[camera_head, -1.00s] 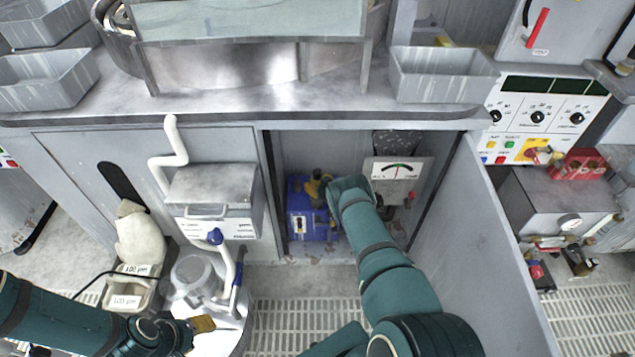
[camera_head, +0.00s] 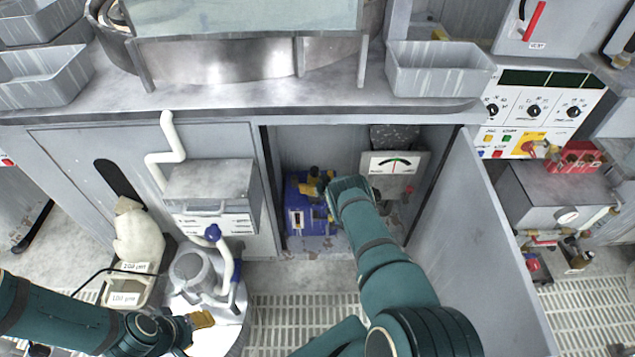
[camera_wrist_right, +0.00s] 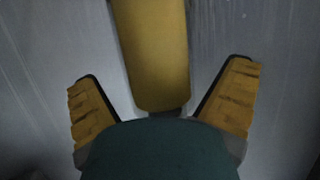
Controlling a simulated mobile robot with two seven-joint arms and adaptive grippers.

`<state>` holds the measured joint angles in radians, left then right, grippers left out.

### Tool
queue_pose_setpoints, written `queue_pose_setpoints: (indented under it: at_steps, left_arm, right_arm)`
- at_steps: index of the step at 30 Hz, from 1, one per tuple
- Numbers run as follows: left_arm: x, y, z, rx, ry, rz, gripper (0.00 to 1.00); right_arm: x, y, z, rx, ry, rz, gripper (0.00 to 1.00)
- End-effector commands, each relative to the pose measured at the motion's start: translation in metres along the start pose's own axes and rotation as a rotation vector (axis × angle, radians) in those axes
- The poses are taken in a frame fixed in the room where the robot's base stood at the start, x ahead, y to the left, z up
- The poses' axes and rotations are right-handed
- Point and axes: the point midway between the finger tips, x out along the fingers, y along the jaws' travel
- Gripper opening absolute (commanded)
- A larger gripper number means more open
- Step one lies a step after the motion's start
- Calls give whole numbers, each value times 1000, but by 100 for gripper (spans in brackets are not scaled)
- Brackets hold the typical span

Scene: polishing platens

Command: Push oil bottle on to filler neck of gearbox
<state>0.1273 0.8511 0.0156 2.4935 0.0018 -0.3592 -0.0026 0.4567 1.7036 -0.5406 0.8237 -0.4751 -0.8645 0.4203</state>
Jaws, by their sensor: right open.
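The blue gearbox (camera_head: 308,219) stands on the floor of the open cabinet under the bench. My right gripper (camera_head: 318,187) is in the cabinet, over the right part of the gearbox's top. Its yellow fingers are spread in the right wrist view (camera_wrist_right: 160,105). A smooth yellow part (camera_wrist_right: 152,50) shows between them; I cannot tell whether it is the oil bottle or part of the gripper. A small dark shape (camera_head: 314,171) shows by the fingers. The filler neck is not clearly visible. My left gripper (camera_head: 201,320) is low at the left; its opening is unclear.
A gauge panel (camera_head: 394,164) is close to my right wrist. The open cabinet door (camera_head: 478,230) borders my arm on the right. A grey drawer box (camera_head: 210,195) and a white drum (camera_head: 215,325) stand to the left.

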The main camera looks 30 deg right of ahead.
Motion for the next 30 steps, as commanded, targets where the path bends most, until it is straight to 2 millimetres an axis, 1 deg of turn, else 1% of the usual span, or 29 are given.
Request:
queue_pose_setpoints:
  at_steps: [5, 11, 17, 27, 30]
  left_arm:
    - [0, 0, 0, 0, 0, 0, 46]
    - [0, 0, 0, 0, 0, 0, 46]
    - [0, 0, 0, 0, 0, 0, 46]
    - [0, 0, 0, 0, 0, 0, 46]
    - [0, 0, 0, 0, 0, 0, 46]
  right_arm:
    - [-7, 1, -1, 0, 0, 1, 98]
    - [-27, 1, -1, 1, -1, 2, 98]
    - [-52, 1, -2, 2, 1, 1, 98]
    - [-100, 1, -1, 1, 1, 2, 98]
    - [-110, 1, -2, 1, 3, 2, 98]
